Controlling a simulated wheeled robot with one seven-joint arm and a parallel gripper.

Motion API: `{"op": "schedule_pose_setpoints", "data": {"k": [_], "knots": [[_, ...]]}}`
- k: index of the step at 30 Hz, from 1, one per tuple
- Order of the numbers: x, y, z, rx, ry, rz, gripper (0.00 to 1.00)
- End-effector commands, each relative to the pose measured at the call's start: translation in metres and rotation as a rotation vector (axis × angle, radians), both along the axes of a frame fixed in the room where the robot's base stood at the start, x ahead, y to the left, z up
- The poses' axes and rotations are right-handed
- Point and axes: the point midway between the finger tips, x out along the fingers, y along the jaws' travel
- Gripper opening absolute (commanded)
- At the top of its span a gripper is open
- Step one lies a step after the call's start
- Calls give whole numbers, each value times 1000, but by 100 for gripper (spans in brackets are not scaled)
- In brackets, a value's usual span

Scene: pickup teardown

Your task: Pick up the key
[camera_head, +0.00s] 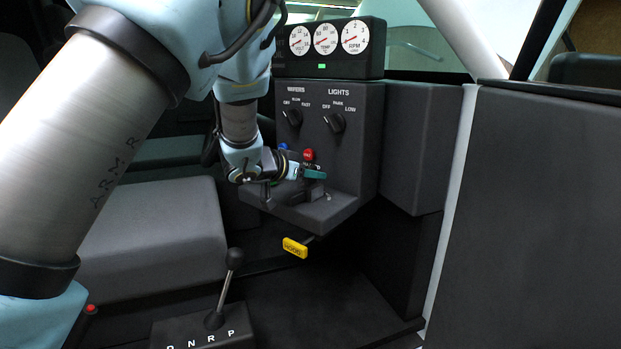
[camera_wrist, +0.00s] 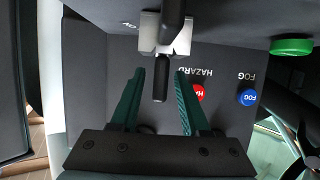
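My gripper (camera_head: 314,174) is at the small ledge of the dashboard console in the head view. In the wrist view its two green fingers (camera_wrist: 159,72) are open and apart. Between them is the end of a dark rod with a pale grey metal block (camera_wrist: 177,40), which may be the key. No contact of the fingers with it shows. In the head view a dark shape (camera_head: 303,194) sits under the gripper on the ledge, and I cannot tell whether it is the key.
A red hazard button (camera_wrist: 198,93) and a blue fog button (camera_wrist: 247,97) are close to the fingers. The console (camera_head: 355,120) has wiper and light knobs. A yellow hood handle (camera_head: 295,248) hangs below the ledge. A gear lever (camera_head: 234,260) stands in front, with a seat (camera_head: 150,235) at left.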

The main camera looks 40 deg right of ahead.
Motion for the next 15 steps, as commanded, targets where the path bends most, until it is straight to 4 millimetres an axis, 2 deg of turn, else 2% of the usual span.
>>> {"op": "schedule_pose_setpoints", "data": {"k": [1,11,15], "knots": [[0,0,0,0,0,0,39],[0,0,0,0,0,0,2],[0,0,0,0,0,0,0]]}}
